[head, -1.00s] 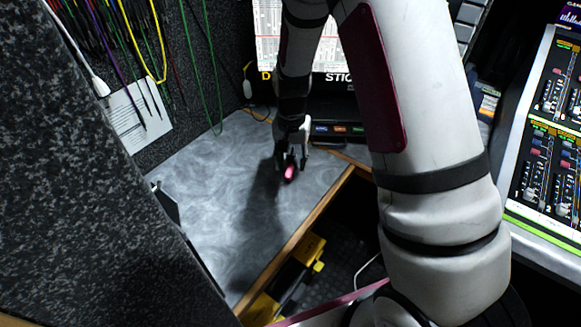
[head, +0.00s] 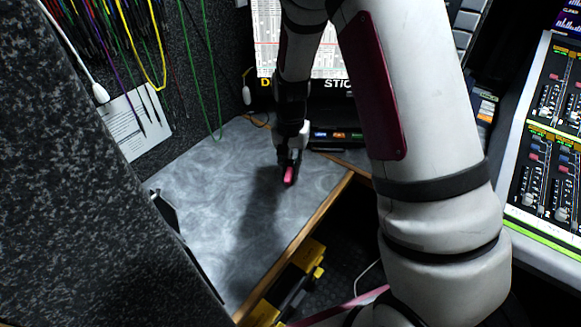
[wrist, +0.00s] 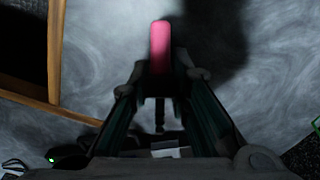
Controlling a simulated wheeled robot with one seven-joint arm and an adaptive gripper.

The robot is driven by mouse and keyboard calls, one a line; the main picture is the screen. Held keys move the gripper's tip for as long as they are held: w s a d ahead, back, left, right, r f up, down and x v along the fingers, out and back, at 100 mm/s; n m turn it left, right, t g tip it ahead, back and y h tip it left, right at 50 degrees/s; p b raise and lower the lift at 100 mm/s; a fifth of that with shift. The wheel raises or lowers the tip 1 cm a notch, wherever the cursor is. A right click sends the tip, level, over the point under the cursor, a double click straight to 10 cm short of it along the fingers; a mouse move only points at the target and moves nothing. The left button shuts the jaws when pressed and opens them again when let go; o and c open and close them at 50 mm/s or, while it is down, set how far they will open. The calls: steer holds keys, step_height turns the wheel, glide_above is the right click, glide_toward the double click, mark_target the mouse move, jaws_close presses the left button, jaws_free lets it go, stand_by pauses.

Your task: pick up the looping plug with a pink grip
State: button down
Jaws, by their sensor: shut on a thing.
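The looping plug shows its pink grip (head: 289,175) at the tips of my gripper (head: 289,160) in the head view, over the grey desk. In the wrist view the pink grip (wrist: 160,47) stands out beyond my fingers, and my gripper (wrist: 160,78) is shut on it from both sides. The rest of the plug is hidden between the fingers. I cannot tell whether it touches the desk surface or is just above it.
The grey desk (head: 215,190) is mostly clear, with a wooden front edge (head: 300,235). A yellow and black case (head: 290,283) is below it. Hanging cables (head: 150,45) line the left wall. A screen (head: 300,40) stands behind, and a mixing console (head: 550,150) is at right.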

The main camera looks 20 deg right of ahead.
mark_target(293, 160)
steer(key=r, duration=0.1)
steer(key=s+r, duration=0.1)
steer(key=r, duration=0.1)
steer(key=shift+s+d+p, duration=0.1)
steer(key=shift+d+p, duration=0.1)
steer(key=shift+p, duration=0.1)
steer(key=s+d+r, duration=0.1)
steer(key=s+d, duration=0.3)
steer(key=s, duration=1)
steer(key=shift+d+p, duration=0.15)
steer(key=shift+p, duration=0.25)
